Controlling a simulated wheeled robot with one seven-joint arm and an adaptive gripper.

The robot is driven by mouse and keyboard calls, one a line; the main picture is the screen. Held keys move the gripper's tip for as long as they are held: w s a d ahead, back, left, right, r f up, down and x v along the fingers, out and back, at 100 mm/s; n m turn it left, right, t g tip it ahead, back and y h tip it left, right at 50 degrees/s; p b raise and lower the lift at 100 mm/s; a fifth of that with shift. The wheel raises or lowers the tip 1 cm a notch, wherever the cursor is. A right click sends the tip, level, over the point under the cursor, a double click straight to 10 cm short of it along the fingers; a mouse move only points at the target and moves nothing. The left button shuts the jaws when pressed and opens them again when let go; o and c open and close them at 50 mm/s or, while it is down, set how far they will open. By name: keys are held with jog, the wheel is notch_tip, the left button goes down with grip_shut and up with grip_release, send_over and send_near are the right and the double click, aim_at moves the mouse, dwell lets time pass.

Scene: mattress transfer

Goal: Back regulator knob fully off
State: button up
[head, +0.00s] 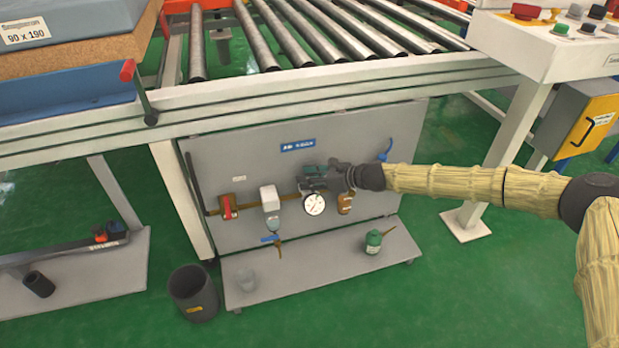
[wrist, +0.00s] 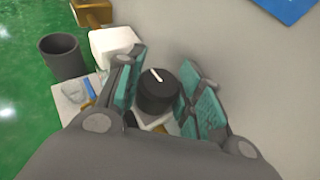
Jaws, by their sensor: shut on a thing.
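The regulator knob (wrist: 157,92) is black and round, with a white pointer line on its face that points to the upper left in the wrist view. My gripper (wrist: 160,85) has its teal-padded fingers on either side of the knob, shut on it. In the head view my gripper (head: 316,177) is at the grey panel, just above the round white pressure gauge (head: 314,204). The knob is hidden behind my gripper there. The regulator body under the knob is mostly hidden.
The grey panel (head: 235,170) also carries a red-handled valve (head: 228,207), a white filter unit (head: 270,200) and a brown-bowled unit (head: 345,203). A green bottle (head: 374,241) stands on the lower shelf (head: 320,268). A dark bin (head: 193,293) stands at left. The roller conveyor frame (head: 300,92) is above.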

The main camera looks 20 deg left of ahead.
jog(key=shift+n+g, duration=1.3)
jog(key=shift+g, duration=0.2)
jog(key=o, duration=1)
jog(key=shift+o, duration=0.2)
jog(key=shift+d, duration=0.1)
jog(key=v, duration=0.8)
jog(key=shift+w, duration=0.15)
jog(key=shift+f, duration=0.1)
